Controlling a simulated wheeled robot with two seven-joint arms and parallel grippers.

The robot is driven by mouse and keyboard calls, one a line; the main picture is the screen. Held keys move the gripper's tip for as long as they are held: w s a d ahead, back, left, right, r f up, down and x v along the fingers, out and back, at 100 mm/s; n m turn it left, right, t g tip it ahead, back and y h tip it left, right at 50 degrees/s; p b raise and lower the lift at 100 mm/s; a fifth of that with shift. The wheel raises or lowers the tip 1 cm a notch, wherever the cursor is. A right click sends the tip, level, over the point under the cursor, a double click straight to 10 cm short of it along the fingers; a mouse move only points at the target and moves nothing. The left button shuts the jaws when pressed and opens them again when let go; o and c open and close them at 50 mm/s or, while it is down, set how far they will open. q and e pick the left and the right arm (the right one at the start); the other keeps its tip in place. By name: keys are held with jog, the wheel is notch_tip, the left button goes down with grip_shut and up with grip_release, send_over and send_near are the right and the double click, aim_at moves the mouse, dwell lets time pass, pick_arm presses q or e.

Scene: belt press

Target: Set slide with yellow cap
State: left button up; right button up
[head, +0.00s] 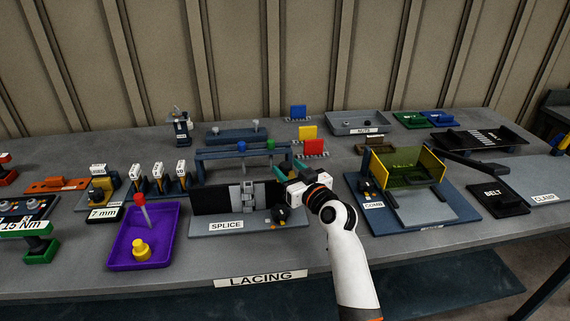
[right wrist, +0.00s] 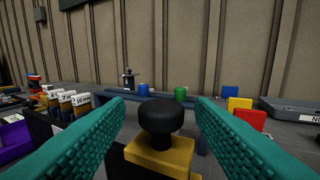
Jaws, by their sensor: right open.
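My right gripper (head: 284,168) is over the right end of the SPLICE station (head: 205,226), with its teal fingers pointing away toward the back. In the right wrist view the gripper (right wrist: 160,112) is open. A black round knob (right wrist: 160,115) on a yellow block (right wrist: 160,155) shows between its fingers, with gaps on both sides. In the head view a small dark and yellow piece (head: 283,213) sits at the station's right end, below the gripper. A yellow piece with a round top (head: 140,249) stands in the purple tray (head: 165,255). My left gripper is not in view.
A rail (head: 225,153) with blue and green knobs stands behind the station. Yellow and red cards (head: 307,132) stand behind the gripper. The COMB station (head: 440,210) is to the right. A red-topped tool (head: 140,200) leans in the purple tray.

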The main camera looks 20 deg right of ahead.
jog(key=shift+w+a+r, duration=0.1)
jog(key=shift+w, duration=1)
jog(key=shift+c, duration=1)
grip_shut()
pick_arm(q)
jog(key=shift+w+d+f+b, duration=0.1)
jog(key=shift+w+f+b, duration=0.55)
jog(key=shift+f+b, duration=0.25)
pick_arm(e)
jog(key=d, duration=0.2)
jog(key=s+d, duration=0.1)
jog(key=d, duration=0.1)
jog(key=shift+d, duration=0.35)
